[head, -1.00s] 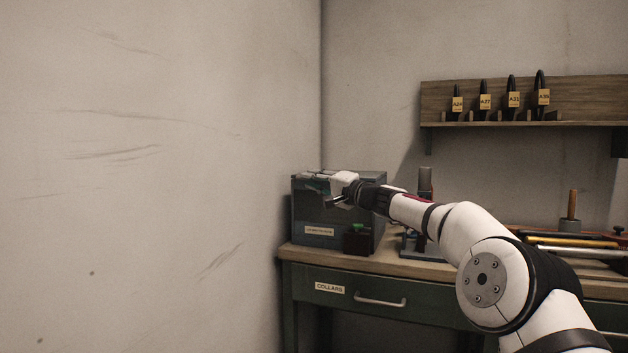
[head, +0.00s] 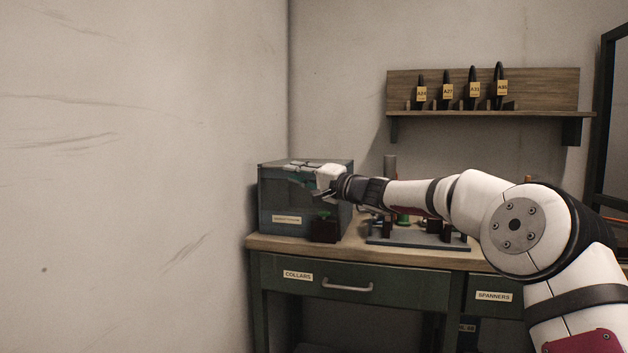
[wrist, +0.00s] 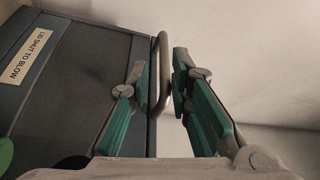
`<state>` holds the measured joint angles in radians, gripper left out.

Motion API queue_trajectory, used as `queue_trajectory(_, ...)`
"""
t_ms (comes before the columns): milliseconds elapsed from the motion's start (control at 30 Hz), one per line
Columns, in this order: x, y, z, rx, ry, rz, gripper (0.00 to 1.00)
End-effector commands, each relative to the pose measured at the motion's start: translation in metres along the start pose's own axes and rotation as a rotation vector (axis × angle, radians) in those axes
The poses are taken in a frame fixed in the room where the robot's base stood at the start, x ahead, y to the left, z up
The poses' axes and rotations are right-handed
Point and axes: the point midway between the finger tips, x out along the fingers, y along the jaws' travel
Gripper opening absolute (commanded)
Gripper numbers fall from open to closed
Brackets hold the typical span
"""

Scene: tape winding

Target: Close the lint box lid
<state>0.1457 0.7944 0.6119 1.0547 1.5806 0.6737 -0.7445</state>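The lint box (head: 285,200) is a grey-blue box on the left end of the bench, with a label on its front. Its flat top (head: 342,163) is partly behind my gripper, and I cannot tell whether the lid is fully down. My gripper (head: 312,180) is at the upper front of the box. In the wrist view its green-padded fingers (wrist: 163,95) are apart, with a grey bar handle (wrist: 163,55) between them. I cannot tell whether either finger touches the handle. The label (wrist: 26,56) there reads "LID SHUT TO BLOW".
A small black box with a green button (head: 324,228) stands before the lint box. A grey fixture (head: 420,237) stands to the right, partly behind my arm. A plain wall is close on the left. A shelf with tagged tools (head: 480,113) hangs above the bench (head: 400,256).

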Motion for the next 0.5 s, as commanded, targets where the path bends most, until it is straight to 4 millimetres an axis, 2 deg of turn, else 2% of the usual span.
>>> queue_trajectory(33, -0.011, 0.001, -0.002, 0.002, 0.004, 0.004, 0.18)
queue_trajectory(200, -0.036, 0.001, 0.000, 0.001, 0.002, 0.004, 0.18)
queue_trajectory(333, -0.050, 0.001, 0.000, 0.001, 0.001, 0.002, 0.18)
queue_trajectory(500, -0.058, 0.001, 0.001, 0.000, 0.000, 0.002, 0.18)
